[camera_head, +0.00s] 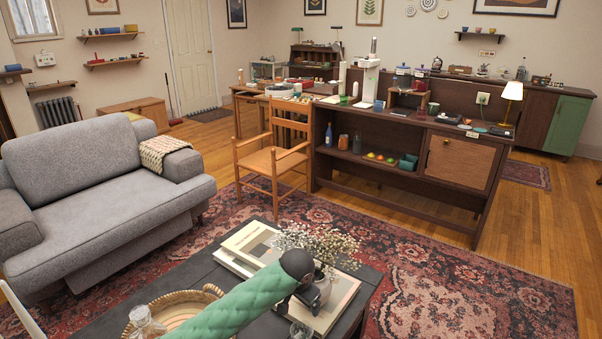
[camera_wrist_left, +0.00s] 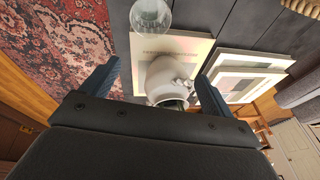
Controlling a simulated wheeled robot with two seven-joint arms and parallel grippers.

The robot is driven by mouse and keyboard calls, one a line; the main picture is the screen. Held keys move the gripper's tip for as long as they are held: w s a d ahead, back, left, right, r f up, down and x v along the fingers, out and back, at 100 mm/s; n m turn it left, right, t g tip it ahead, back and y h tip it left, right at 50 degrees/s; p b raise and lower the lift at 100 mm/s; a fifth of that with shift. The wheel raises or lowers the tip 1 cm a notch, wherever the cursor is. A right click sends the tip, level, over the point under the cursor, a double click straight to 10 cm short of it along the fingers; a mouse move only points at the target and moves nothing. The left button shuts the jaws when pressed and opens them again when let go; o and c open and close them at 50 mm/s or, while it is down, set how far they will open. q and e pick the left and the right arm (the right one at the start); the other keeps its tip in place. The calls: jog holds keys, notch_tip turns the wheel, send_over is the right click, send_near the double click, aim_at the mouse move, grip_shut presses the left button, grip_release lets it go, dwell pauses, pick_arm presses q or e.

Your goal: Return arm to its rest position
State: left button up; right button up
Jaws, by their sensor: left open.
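My left arm, in a green padded sleeve, reaches over the dark coffee table from the bottom of the head view. Its gripper (camera_head: 286,304) is beside a white vase (camera_head: 321,291) of small white flowers and partly hides it. In the left wrist view my left gripper (camera_wrist_left: 157,76) is open, its dark fingers spread wide. The vase (camera_wrist_left: 152,76) shows between the fingers; I cannot tell whether they touch it. A clear glass (camera_wrist_left: 150,15) stands beyond the vase there. My right gripper is in neither view.
Large books (camera_head: 240,247) lie under and beside the vase on the coffee table (camera_head: 200,268). A woven basket (camera_head: 213,291) and a glass bottle (camera_head: 146,324) are at the front left. Patterned rug (camera_head: 450,290) is clear at right.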

pick_arm(q)
notch_tip(320, 180, up, 8)
jog(key=w+t, duration=0.1)
jog(key=t, duration=0.1)
jog(key=s+a+r+t+h+p, duration=0.2)
jog(key=s+a+r+t, duration=0.15)
jog(key=s+r, duration=0.45)
jog(key=s+a+f+n+g+p, duration=0.1)
jog(key=s+a+f+n+g, duration=0.1)
jog(key=s+f, duration=0.4)
jog(key=s+a+f+n+g+p, duration=0.2)
jog(key=s+a+f, duration=0.3)
jog(key=s, duration=1.2)
jog(key=s+a+f+n+g+p, duration=0.2)
jog(key=s+f, duration=0.5)
jog(key=s, duration=0.4)
jog(key=shift+s+a+f+g+y, duration=0.25)
jog(key=shift+s+a+g+y, duration=0.15)
jog(key=shift+a, duration=0.35)
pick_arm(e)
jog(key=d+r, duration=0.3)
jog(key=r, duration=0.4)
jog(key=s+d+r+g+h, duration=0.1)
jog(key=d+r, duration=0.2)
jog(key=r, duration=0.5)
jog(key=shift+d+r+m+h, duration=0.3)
